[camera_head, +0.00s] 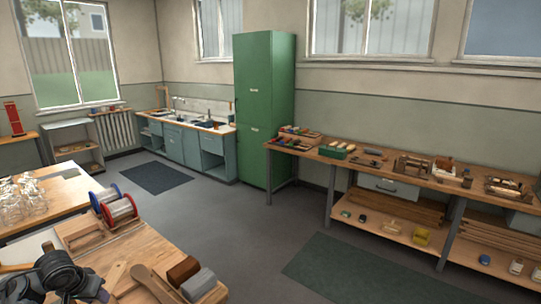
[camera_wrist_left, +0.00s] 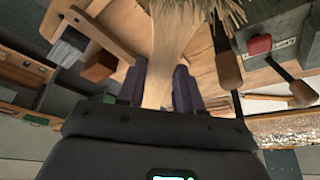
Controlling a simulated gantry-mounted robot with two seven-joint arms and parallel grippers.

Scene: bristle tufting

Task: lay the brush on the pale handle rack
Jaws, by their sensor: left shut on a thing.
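My left gripper (camera_head: 92,289) is low at the left of the head view, over the near wooden bench. In the left wrist view, the left gripper (camera_wrist_left: 158,88) is shut on the pale wooden handle of the brush (camera_wrist_left: 162,62). The brush's light bristles (camera_wrist_left: 205,12) fan out at the top of that view, beyond the fingers. In the head view I cannot make out the brush clearly. A low pale wooden frame (camera_head: 84,238), probably the handle rack, stands on the bench beyond the gripper, apart from it. My right gripper is not in view.
A curved wooden piece (camera_head: 153,284), a brown block (camera_head: 183,270) and a grey block (camera_head: 199,284) sit at the bench's right side. Bare bench (camera_head: 140,239) shows beside the frame.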

